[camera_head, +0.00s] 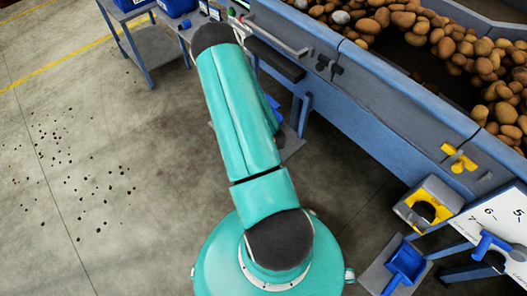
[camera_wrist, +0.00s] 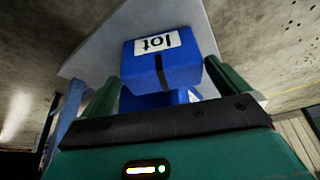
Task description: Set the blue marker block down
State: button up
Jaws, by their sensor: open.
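The blue marker block (camera_wrist: 160,70) with a white "lot" label and a dark slot is in the middle of the wrist view. The label reads upside down there. My gripper (camera_wrist: 163,90) is open, with one green finger on each side of the block. A gap shows beside at least the right finger. A pale grey flat surface (camera_wrist: 95,50) lies behind the block; whether the block rests on it I cannot tell. Another blue piece (camera_wrist: 190,97) shows partly below the block. In the head view my arm hides my gripper and the block.
A grey table (camera_head: 150,45) with blue bins (camera_head: 178,5) stands at upper left. The blue grader frame (camera_head: 370,100) with potatoes (camera_head: 440,40) fills the right. A yellow-grey device (camera_head: 428,205) and blue scoop (camera_head: 405,262) are at lower right. Floor at left is open, with scattered dark bits.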

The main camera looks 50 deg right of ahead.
jog(key=shift+w+x, duration=0.15)
jog(key=shift+x, duration=1.25)
jog(key=shift+w+x, duration=0.1)
jog(key=shift+x, duration=1.25)
jog(key=shift+d+r, duration=0.15)
jog(key=shift+c, duration=0.2)
jog(key=c, duration=0.9)
jog(key=shift+r, duration=0.1)
